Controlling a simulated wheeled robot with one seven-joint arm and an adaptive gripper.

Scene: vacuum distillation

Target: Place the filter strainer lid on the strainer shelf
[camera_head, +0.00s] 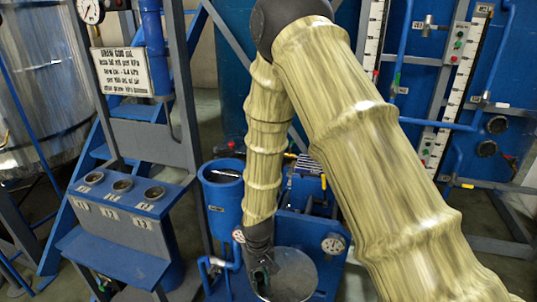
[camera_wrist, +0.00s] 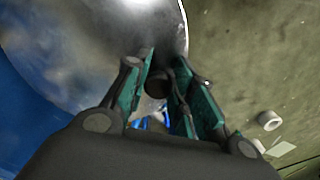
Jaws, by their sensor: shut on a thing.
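The filter strainer lid is a round grey metal disc (camera_head: 296,274) low in the middle of the head view. In the wrist view it is a large shiny disc (camera_wrist: 75,50) at upper left. My gripper (camera_head: 262,278) is at the disc's left side, pointing down. In the wrist view its green-padded fingers (camera_wrist: 165,78) are around a dark round knob (camera_wrist: 156,84), which appears to be the lid's handle. A blue open-topped cylinder (camera_head: 216,213), perhaps the strainer body, stands just left of my arm. I cannot tell for sure which surface is the strainer shelf.
A blue stand at left has a sloped top with three round holes (camera_head: 122,186) and a flat lower shelf (camera_head: 112,256), which looks bare. A pressure gauge (camera_head: 333,244) and blue pipework (camera_head: 222,262) are close to the disc. A small white ring (camera_wrist: 269,120) lies on the floor.

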